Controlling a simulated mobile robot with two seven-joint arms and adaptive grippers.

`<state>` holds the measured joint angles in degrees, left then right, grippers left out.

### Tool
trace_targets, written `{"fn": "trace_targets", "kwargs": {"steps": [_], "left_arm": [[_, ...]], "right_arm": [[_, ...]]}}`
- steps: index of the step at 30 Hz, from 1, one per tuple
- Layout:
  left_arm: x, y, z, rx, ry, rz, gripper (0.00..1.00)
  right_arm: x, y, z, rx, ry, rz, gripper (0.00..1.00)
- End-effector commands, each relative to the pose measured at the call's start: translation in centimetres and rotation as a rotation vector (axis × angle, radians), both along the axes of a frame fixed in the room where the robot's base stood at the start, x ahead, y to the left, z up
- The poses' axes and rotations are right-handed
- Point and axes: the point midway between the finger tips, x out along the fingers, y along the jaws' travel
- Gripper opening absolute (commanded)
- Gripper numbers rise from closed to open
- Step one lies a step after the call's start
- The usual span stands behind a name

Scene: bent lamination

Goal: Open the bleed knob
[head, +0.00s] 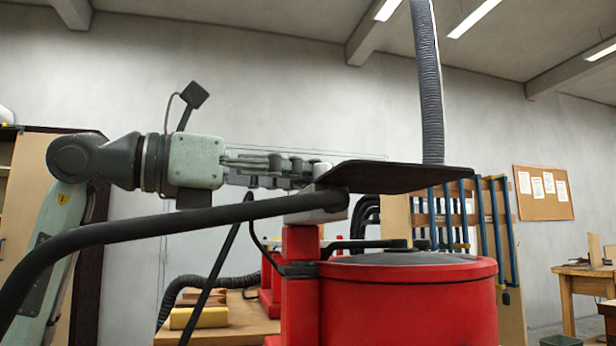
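I cannot make out a bleed knob for certain in the head view. A red drum-shaped machine (410,303) with a dark top stands at the lower centre. A red post beside it carries a light grey block (312,203), with a thick black hose (150,228) running from it to the left. My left gripper (318,172) reaches in from the left, level, just above the grey block. Its fingertips are partly hidden at the near end of a dark flat panel (400,178), so its opening and any contact are unclear. My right gripper is not in view.
A ribbed grey duct (427,80) rises behind the dark panel to the ceiling. A wooden bench (240,322) with a yellow block (199,318) stands behind at left. Blue clamps (497,235) hang on a rack at right. A workbench (582,285) is at far right.

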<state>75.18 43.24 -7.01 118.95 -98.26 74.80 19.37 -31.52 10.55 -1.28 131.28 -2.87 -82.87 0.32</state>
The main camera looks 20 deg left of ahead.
Motion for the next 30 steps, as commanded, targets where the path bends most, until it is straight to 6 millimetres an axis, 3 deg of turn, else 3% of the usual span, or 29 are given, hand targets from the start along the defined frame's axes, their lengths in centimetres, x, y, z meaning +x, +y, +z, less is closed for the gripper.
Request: {"fn": "trace_targets", "kwargs": {"steps": [9,15,30], "left_arm": [[-4.5,4.9,-0.1,0.001,0.002,0.006,0.50],[-6.8,7.1,0.0,0.001,0.000,0.003,0.50],[-7.6,7.8,0.0,0.002,-0.001,0.000,0.50]], "right_arm": [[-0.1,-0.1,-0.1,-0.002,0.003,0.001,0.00],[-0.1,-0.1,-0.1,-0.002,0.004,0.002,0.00],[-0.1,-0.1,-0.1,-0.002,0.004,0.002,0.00]]}}
